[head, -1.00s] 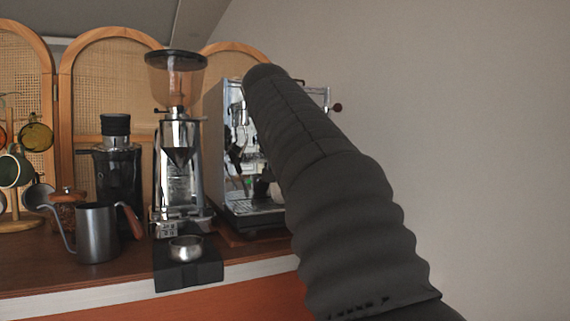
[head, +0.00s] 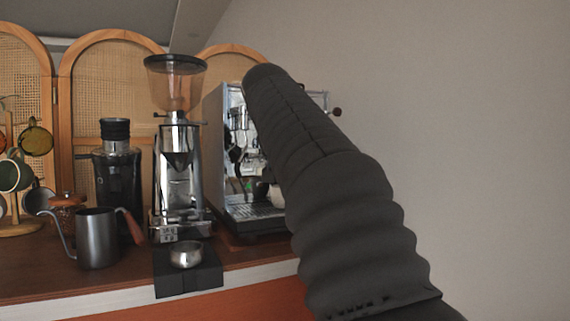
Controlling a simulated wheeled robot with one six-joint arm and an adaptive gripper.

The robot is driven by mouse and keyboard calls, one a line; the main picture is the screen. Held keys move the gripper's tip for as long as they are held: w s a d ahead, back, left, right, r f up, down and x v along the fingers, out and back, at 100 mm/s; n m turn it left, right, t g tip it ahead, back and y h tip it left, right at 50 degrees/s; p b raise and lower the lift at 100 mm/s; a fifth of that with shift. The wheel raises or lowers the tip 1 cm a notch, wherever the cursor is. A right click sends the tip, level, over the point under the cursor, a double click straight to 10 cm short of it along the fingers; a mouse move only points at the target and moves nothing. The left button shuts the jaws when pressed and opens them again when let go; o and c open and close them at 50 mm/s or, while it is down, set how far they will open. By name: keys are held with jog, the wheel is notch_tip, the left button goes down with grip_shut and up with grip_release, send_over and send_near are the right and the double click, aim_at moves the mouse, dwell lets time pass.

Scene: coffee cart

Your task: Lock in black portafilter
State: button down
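The silver espresso machine (head: 215,135) stands on the counter, its right part covered by my dark sleeved arm. A strip of its chrome front shows left of the arm, with small dark and shiny parts (head: 237,150) that I cannot tell apart. The drip tray (head: 255,210) shows below them. I cannot make out the black portafilter for certain. My gripper is hidden behind my arm, so its hold and its distance from the machine do not show.
A grinder (head: 180,150), a black smaller grinder (head: 118,180) and a grey kettle (head: 97,238) stand left of the machine. A steel cup (head: 186,254) sits on a black block (head: 190,280) at the counter's front edge. A mug tree (head: 18,190) stands far left.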

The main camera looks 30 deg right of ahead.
jog(key=shift+r+p, duration=0.5)
jog(key=shift+r, duration=0.2)
dwell(0.7)
dwell(0.4)
jog(key=shift+s+d+n+t+y, duration=0.3)
jog(key=shift+s+d+n+y, duration=0.1)
jog(key=shift+d+n+y, duration=0.15)
jog(key=shift+d, duration=0.1)
jog(key=shift+s+d+f+n+t+y, duration=0.1)
jog(key=shift+s+d+n+t+y, duration=0.2)
jog(key=shift+d+n+y, duration=0.4)
jog(key=shift+s+d+n+y, duration=0.25)
jog(key=shift+d+n+y, duration=0.1)
jog(key=shift+d+n, duration=0.25)
